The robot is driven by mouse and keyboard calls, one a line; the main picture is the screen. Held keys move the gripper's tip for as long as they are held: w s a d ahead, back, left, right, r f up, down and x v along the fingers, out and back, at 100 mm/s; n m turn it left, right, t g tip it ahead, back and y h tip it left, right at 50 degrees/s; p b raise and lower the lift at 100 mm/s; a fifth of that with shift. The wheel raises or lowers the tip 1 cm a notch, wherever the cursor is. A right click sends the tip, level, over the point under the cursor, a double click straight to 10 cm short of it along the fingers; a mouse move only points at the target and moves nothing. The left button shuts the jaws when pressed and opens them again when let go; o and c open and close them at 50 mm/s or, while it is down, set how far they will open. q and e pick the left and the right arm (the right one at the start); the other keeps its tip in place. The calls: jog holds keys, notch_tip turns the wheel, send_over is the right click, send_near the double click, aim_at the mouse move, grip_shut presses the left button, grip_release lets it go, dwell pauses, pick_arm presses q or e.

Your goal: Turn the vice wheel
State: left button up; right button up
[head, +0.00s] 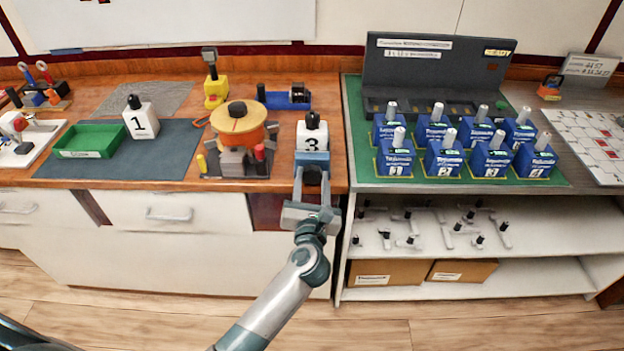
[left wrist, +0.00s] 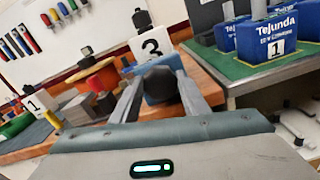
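A small blue vice (head: 312,157) stands at the bench's front edge, in front of a white block marked 3 (head: 311,135). The vice's dark rounded wheel (left wrist: 158,85) faces me in the left wrist view, with the blue body (left wrist: 150,65) behind it. My left gripper (head: 312,176) reaches in from the front, its two fingers apart on either side of the wheel. In the left wrist view the gripper (left wrist: 159,92) shows a narrow gap by the left finger; whether the right finger touches the wheel I cannot tell. My right gripper is out of view.
An orange-topped round fixture (head: 240,122) with grey blocks stands left of the vice. A green mat (head: 470,183) with several blue numbered units lies to the right. A block marked 1 (head: 142,120) and a green tray (head: 88,141) are further left.

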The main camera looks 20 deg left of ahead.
pick_arm(q)
jog(key=shift+r+m+p, duration=0.1)
jog(key=shift+m+p, duration=0.6)
jog(key=shift+p, duration=0.35)
jog(key=m+p, duration=0.2)
jog(key=p, duration=0.1)
jog(key=shift+d+m, duration=0.1)
jog(key=shift+m, duration=0.3)
jog(key=shift+m+p, duration=1.1)
jog(key=shift+p, duration=0.05)
jog(key=shift+f+m+p, duration=0.2)
jog(key=shift+m+p, duration=0.3)
jog(key=shift+m, duration=0.2)
jog(key=shift+f, duration=0.1)
jog(key=o, duration=1.1)
jog(key=shift+c, duration=0.2)
